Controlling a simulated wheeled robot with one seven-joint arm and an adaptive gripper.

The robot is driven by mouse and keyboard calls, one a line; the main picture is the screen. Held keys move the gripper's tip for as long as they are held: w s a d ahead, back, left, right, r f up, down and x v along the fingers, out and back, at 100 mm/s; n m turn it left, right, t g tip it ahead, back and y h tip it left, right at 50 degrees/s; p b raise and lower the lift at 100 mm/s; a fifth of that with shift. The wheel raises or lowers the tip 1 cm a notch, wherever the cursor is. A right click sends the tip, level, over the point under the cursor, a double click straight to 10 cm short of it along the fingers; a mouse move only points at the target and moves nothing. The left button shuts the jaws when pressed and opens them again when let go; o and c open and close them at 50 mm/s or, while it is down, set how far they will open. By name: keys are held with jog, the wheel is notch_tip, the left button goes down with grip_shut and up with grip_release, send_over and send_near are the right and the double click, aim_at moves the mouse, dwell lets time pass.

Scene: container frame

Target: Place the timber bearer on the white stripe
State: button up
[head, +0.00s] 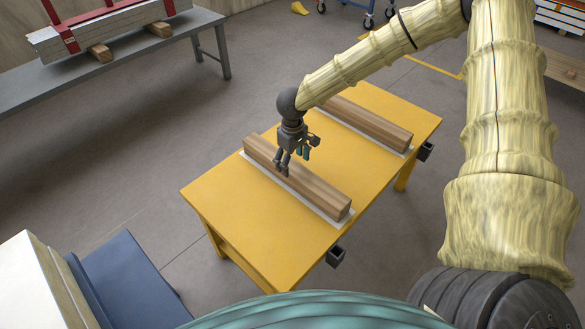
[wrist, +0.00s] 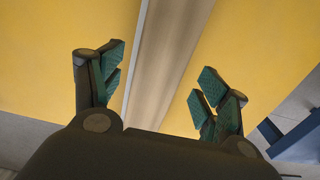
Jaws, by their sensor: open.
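A brown timber bearer (head: 320,193) lies lengthwise along a white stripe (head: 296,202) on the near-left part of the yellow table. A strip of white shows along its side and at its right end. A second timber bearer (head: 372,126) lies on another white stripe (head: 407,154) farther back, parallel to the first. My gripper (head: 293,164) is open over the nearer bearer, pointing down. In the wrist view the bearer (wrist: 175,50) runs between the spread green-padded fingers (wrist: 158,82), with clear gaps on both sides. The white stripe (wrist: 137,60) shows along its left edge.
The yellow table (head: 240,225) has bare room in front of the nearer bearer and between the two bearers. Dark brackets (head: 336,257) jut from its right edge. A grey bench (head: 190,28) with strapped white boards stands at the upper left. A blue object (head: 125,280) is at lower left.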

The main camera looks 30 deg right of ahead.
aim_at(292, 167)
jog(key=shift+r+p, duration=0.35)
jog(key=shift+r, duration=2.3)
